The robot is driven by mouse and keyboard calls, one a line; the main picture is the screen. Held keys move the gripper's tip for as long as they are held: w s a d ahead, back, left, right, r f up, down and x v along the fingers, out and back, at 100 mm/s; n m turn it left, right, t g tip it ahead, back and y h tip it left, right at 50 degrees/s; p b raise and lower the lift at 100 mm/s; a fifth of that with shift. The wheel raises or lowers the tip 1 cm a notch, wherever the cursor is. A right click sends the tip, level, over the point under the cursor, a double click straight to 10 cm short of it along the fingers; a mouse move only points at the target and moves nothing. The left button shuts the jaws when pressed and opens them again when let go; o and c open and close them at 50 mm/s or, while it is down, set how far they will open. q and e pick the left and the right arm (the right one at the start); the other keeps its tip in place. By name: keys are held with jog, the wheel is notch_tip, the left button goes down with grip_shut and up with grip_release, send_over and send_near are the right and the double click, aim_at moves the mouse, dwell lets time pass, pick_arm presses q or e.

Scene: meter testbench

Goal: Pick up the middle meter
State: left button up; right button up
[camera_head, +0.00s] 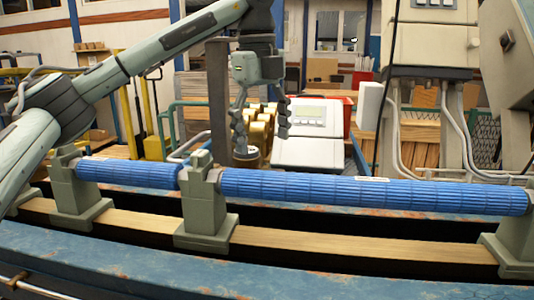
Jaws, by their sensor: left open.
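My left gripper (260,128) hangs down from the arm that comes in from the upper left. Its two dark fingers are spread apart with nothing held between them. Several brass-coloured round bodies (263,119), which look like meters, show behind and between the fingers. They are partly hidden by the fingers, and I cannot tell which is the middle one. A dark round piece (245,156) is below the left finger. I cannot tell how far the gripper is from the brass bodies. My right gripper is not in view.
A long blue ribbed roller (370,190) and a shorter one (128,172) lie across the front, held by grey-green supports (205,205). A white box with a display (309,133) and a red bin (346,105) stand right of the gripper. A dark post (217,100) rises at its left.

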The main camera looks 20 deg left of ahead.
aim_at(251, 152)
pick_arm(q)
jog(key=a+y, duration=0.1)
jog(key=w+a+f+n, duration=0.1)
jog(key=shift+w+a+f+y, duration=0.1)
jog(key=shift+w+a+y, duration=0.2)
jog(key=shift+a+y, duration=0.1)
jog(key=shift+a+f, duration=0.2)
jog(key=shift+f, duration=0.8)
jog(key=shift+f+n, duration=0.15)
jog(key=shift+n, duration=0.15)
jog(key=f, duration=0.1)
jog(key=a+f, duration=0.1)
jog(key=w+a+f+b, duration=0.1)
jog(key=f, duration=0.1)
jog(key=shift+f, duration=0.45)
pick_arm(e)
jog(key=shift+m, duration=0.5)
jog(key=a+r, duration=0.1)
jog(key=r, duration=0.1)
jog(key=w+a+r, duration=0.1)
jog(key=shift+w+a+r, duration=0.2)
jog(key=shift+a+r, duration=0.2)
pick_arm(q)
jog(key=shift+c, duration=0.4)
jog(key=shift+r, duration=0.1)
grip_shut()
